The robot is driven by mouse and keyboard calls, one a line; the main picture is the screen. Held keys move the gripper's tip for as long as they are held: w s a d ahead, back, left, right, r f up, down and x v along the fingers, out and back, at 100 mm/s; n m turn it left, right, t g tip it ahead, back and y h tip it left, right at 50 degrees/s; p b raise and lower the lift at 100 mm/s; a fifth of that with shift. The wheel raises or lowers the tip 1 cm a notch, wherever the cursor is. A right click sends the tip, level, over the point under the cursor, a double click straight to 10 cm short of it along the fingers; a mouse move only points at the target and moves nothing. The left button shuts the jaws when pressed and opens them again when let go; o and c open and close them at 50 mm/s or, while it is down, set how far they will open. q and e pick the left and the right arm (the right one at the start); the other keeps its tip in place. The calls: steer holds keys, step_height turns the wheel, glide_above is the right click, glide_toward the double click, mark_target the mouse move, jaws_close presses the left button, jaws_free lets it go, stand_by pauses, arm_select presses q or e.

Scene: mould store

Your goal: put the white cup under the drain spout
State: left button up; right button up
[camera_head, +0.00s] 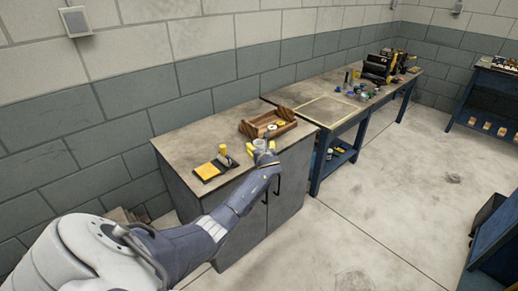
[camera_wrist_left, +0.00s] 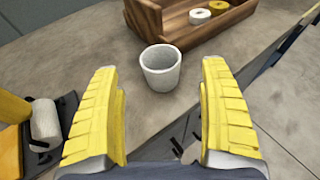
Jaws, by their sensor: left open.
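The white cup (camera_head: 260,144) stands upright on the cabinet top (camera_head: 190,146), near its front edge. In the left wrist view the cup (camera_wrist_left: 160,72) is empty and lies ahead, between the lines of my yellow fingers. My left gripper (camera_head: 265,158) is open; its fingers (camera_wrist_left: 159,75) are spread on either side, apart from the cup. In the head view the gripper and arm are close in front of the cup. I cannot make out a drain spout in either view. My right gripper is not in view.
A wooden tray (camera_head: 250,130) with small rings stands just behind the cup. A dark base with a yellow pad (camera_head: 207,171), a yellow upright piece (camera_head: 222,149) and a pale cylinder (camera_wrist_left: 45,122) lies to the left. A long bench (camera_head: 345,109) with tools stands beyond.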

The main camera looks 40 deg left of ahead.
mark_target(258, 142)
arm_select(q)
steer(key=shift+w+a+f, duration=0.15)
steer(key=shift+w+a, duration=0.15)
steer(key=shift+w+a, duration=0.1)
steer(key=shift+x, duration=2.45)
steer(key=c, duration=1.3)
